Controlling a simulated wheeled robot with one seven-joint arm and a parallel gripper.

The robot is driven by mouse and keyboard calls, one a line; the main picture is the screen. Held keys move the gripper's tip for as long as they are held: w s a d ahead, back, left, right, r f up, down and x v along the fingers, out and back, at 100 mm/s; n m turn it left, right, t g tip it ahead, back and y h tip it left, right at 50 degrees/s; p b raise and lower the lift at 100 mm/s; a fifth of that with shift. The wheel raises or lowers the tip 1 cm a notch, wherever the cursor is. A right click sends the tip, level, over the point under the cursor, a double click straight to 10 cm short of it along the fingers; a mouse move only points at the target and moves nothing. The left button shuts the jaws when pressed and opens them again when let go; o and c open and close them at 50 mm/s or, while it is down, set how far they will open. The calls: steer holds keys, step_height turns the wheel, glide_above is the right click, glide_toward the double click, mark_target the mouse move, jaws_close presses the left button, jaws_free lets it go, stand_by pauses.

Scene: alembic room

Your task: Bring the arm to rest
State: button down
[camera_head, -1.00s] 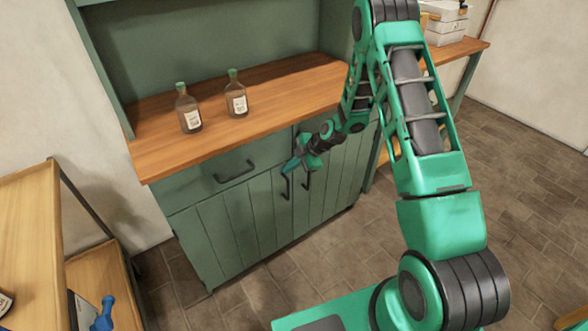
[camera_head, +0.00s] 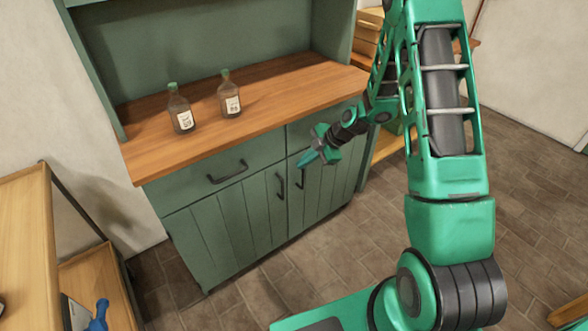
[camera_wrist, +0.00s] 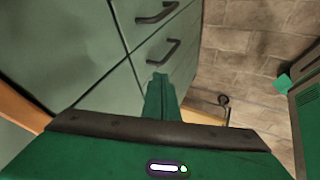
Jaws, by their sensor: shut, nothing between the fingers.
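My gripper (camera_head: 308,158) is in front of the green cabinet (camera_head: 215,230), near the right drawer and the upper part of the doors. Its fingers are together and hold nothing. I cannot tell the exact gap between the fingertips and the door.
Two brown bottles with green caps, one left (camera_head: 180,108) and one right (camera_head: 229,93), stand on the wooden worktop (camera_head: 270,95). A wooden shelf unit (camera_head: 25,230) with a blue object (camera_head: 98,316) is at the left.

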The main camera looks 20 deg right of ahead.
steer(key=shift+v, duration=0.8)
steer(key=s+d+r+m+g+h, duration=0.1)
steer(key=s+d+r+m+h, duration=0.1)
steer(key=s+d+r+m, duration=0.5)
steer(key=s+d+r+m+g+h, duration=0.1)
steer(key=s+d+r+m+h, duration=0.1)
steer(key=s+r+m, duration=0.5)
steer(key=s+r+m+g, duration=0.1)
steer(key=s+r+m, duration=0.2)
steer(key=s, duration=0.5)
steer(key=s+d+r+m+h, duration=0.1)
steer(key=s+r+m, duration=0.2)
steer(key=s, duration=0.6)
steer(key=s+d+r+m+g, duration=0.1)
steer(key=s+r+m, duration=0.2)
steer(key=s, duration=0.6)
steer(key=m, duration=0.2)
steer(key=shift+m+g, duration=0.3)
steer(key=shift+s+d+r, duration=0.1)
